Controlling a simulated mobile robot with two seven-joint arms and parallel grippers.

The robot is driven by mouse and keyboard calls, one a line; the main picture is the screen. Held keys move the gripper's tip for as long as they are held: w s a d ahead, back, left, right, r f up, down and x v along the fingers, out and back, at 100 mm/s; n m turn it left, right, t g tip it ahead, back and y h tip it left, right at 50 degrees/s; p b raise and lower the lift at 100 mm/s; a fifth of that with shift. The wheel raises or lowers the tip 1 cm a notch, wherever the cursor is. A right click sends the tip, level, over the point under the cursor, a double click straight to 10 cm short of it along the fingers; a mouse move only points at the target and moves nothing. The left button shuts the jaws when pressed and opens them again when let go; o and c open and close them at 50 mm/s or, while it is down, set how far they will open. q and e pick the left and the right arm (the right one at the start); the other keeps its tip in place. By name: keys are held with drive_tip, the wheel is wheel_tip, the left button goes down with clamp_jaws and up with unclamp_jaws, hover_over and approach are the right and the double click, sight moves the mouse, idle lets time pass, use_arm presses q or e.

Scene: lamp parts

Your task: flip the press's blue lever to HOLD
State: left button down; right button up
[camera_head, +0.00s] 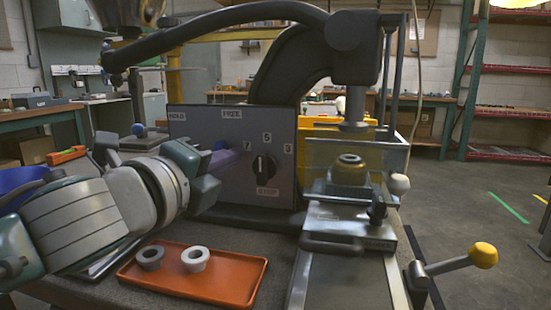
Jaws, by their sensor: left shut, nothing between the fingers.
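The press (305,65) stands on the bench with a grey front panel (190,127). The panel carries a HOLD label (177,115) at its upper left and a FREE label (231,113) to the right of it. The blue lever (222,158) shows below the FREE label, partly hidden behind my left gripper. My left gripper (207,165) is shut and empty, just left of the lever. I cannot tell whether it touches the lever. The lever's exact angle is hard to read.
A black dial (263,167) sits right of the lever. An orange tray (225,283) with two small rings lies in front of the panel. A clamp plate (345,220) holds a round part under the press ram. A yellow-knobbed handle (483,255) sticks out at right.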

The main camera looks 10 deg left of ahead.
sight(216, 143)
use_arm(q)
drive_tip(key=shift+a+r+n, duration=0.35)
drive_tip(key=shift+a+n, duration=0.05)
drive_tip(key=shift+n, duration=0.4)
drive_tip(key=a+n, duration=0.1)
drive_tip(key=a+r+n+t+p, duration=0.1)
drive_tip(key=n, duration=0.1)
drive_tip(key=shift+n+h, duration=0.3)
drive_tip(key=n, duration=0.1)
drive_tip(key=a+n, duration=0.2)
drive_tip(key=shift+w+r+t, duration=0.1)
drive_tip(key=shift+r+t, duration=0.15)
drive_tip(key=shift+t, duration=0.05)
drive_tip(key=shift+a+n+t, duration=0.15)
drive_tip(key=shift+a+n, duration=0.3)
drive_tip(key=shift+n, duration=0.45)
drive_tip(key=shift+a+n+t, duration=0.15)
drive_tip(key=shift+a+n, duration=0.25)
drive_tip(key=shift+n, duration=0.5)
drive_tip(key=shift+a, duration=0.1)
